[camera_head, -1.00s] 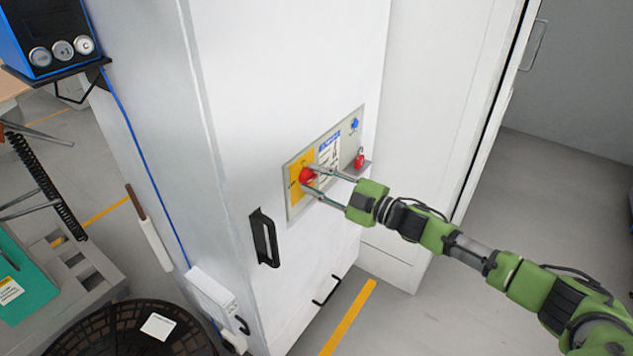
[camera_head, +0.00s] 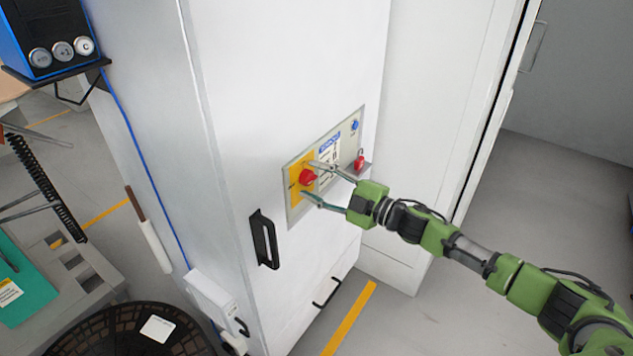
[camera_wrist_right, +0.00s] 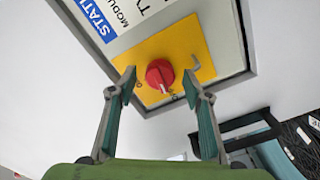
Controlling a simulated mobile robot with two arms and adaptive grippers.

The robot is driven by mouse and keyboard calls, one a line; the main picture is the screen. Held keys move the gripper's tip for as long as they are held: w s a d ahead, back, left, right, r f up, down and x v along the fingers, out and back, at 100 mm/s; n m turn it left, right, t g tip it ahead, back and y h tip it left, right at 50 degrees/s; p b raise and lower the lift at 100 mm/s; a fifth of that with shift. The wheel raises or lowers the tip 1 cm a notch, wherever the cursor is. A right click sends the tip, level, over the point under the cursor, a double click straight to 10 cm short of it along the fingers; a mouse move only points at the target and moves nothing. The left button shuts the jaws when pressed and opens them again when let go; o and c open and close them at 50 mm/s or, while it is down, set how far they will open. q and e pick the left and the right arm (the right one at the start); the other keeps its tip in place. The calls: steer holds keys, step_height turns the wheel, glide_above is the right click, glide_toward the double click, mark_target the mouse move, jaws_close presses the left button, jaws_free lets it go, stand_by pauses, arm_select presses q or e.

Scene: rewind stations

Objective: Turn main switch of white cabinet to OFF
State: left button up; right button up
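The white cabinet (camera_head: 275,90) stands in the middle of the head view. Its grey control panel (camera_head: 294,213) carries a yellow plate (camera_head: 296,196) with the red rotary main switch (camera_head: 307,177). The plate and red knob also show in the right wrist view (camera_wrist_right: 160,74). My right gripper (camera_head: 310,180) is open at the panel, one finger above the knob and one below. In the wrist view, its fingertips (camera_wrist_right: 158,79) stand on either side of the knob with gaps between. The knob's exact setting is hard to read. My left gripper is not in view.
A red padlock-like item (camera_head: 360,160) and a blue button (camera_head: 354,125) sit right of the switch. A black door handle (camera_head: 265,238) sticks out lower left. A blue box (camera_head: 45,30) and dark round basket (camera_head: 120,330) are at left. Floor at right is clear.

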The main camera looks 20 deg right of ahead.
steer(key=shift+s+d+f, duration=0.1)
steer(key=shift+s+d, duration=0.15)
steer(key=v, duration=1.1)
steer(key=shift+s, duration=0.15)
steer(key=shift+d, duration=0.1)
